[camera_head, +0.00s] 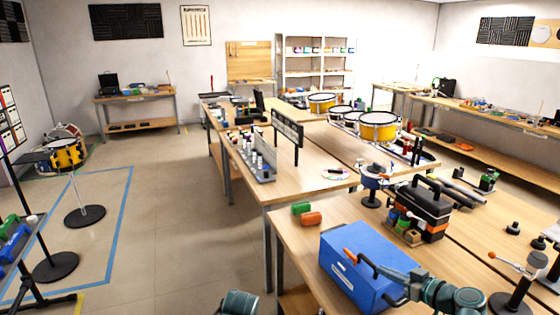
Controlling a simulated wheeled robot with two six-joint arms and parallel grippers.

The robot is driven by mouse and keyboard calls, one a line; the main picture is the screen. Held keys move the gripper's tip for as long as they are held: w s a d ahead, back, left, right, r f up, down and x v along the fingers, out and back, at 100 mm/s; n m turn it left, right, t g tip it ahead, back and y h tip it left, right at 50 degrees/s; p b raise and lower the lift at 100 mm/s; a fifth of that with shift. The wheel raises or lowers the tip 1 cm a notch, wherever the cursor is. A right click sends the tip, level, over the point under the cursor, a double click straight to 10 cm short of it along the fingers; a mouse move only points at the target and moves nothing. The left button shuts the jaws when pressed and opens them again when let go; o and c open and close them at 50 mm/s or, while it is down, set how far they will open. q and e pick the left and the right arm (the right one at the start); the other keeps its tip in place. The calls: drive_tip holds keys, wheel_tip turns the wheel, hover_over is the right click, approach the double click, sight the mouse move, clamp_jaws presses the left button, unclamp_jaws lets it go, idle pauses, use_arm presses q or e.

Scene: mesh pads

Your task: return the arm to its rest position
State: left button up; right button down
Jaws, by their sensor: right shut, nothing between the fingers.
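My right arm comes in from the lower right corner, teal and grey, and reaches left over the workbench. My right gripper (375,268) is at its far end, in front of and over the blue case (347,277), close to the case's dark handle. It is shut with nothing in it. I cannot tell whether it touches the case. A small orange piece (350,257) shows by its tip. A rounded teal part of my left arm shows at the bottom edge, left of the bench; my left gripper is not in view.
A stand with a round black base (510,303) is at the right. Drums (378,127) stand farther back. The floor at left is mostly open.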

drive_tip(key=s+a+f+n+g, duration=0.1)
drive_tip(key=a+f+g, duration=0.3)
drive_tip(key=a, duration=0.5)
drive_tip(key=s+a+f+g, duration=0.1)
drive_tip(key=a+f+g, duration=0.35)
drive_tip(key=a, duration=0.45)
drive_tip(key=s+a+f+m+g+h, duration=0.1)
drive_tip(key=s+a+f+g+h, duration=0.3)
drive_tip(key=s+a, duration=0.6)
drive_tip(key=shift+s+a+f+g+h, duration=0.35)
drive_tip(key=shift+f+h, duration=0.8)
drive_tip(key=shift+h, duration=0.65)
